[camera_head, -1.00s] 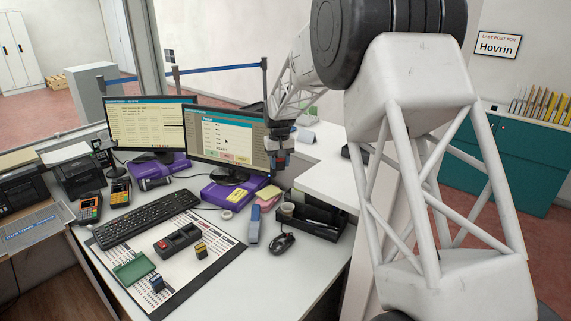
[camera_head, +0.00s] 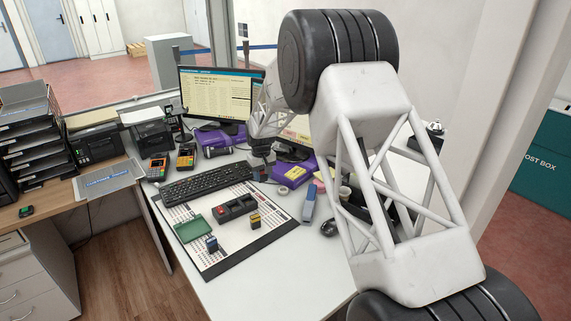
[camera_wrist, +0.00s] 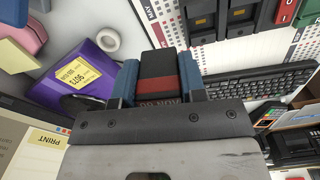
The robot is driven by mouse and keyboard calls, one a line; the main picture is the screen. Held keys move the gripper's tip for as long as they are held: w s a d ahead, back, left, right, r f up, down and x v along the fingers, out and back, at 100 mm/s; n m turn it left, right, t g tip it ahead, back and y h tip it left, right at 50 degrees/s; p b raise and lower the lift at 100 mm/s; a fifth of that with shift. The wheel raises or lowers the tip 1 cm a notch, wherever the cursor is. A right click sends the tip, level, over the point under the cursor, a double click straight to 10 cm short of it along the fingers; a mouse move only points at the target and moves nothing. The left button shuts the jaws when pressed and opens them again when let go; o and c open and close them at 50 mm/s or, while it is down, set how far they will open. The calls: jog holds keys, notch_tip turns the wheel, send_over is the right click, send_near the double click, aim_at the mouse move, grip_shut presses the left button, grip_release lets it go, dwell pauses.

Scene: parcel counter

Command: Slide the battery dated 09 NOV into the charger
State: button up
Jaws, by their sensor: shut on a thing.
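My gripper (camera_wrist: 158,84) is shut on a dark battery with a red band (camera_wrist: 159,64), between its blue fingers in the wrist view. Lettering on the battery's near face appears upside down and seems to read 09 NOV. In the head view my gripper (camera_head: 261,168) is small, above the desk behind the keyboard; the battery is hard to make out there. The black charger (camera_head: 236,207) lies on the printed mat, apart from my gripper. Its dark bays (camera_wrist: 241,15) show at the top of the wrist view. A red part shows at its left end in the head view.
A keyboard (camera_head: 205,185) lies behind the charger. Purple boxes (camera_head: 292,172) and monitors (camera_head: 222,95) stand behind. The desk front is clear.

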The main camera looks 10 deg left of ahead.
jog(key=n, duration=0.1)
send_near(247, 195)
jog(key=s, duration=0.1)
jog(key=s+f, duration=0.1)
jog(key=shift+s+d+f, duration=0.25)
jog(key=shift+s+d, duration=0.1)
jog(key=shift+s, duration=0.05)
jog(key=shift+f, duration=0.15)
jog(key=shift+f, duration=1.7)
jog(key=shift+f, duration=1.15)
dwell(0.6)
jog(key=o, duration=1)
jog(key=shift+o, duration=0.2)
jog(key=shift+f, duration=0.1)
jog(key=shift+r, duration=0.2)
notch_tip(247, 195, up, 8)
jog(key=shift+f, duration=0.25)
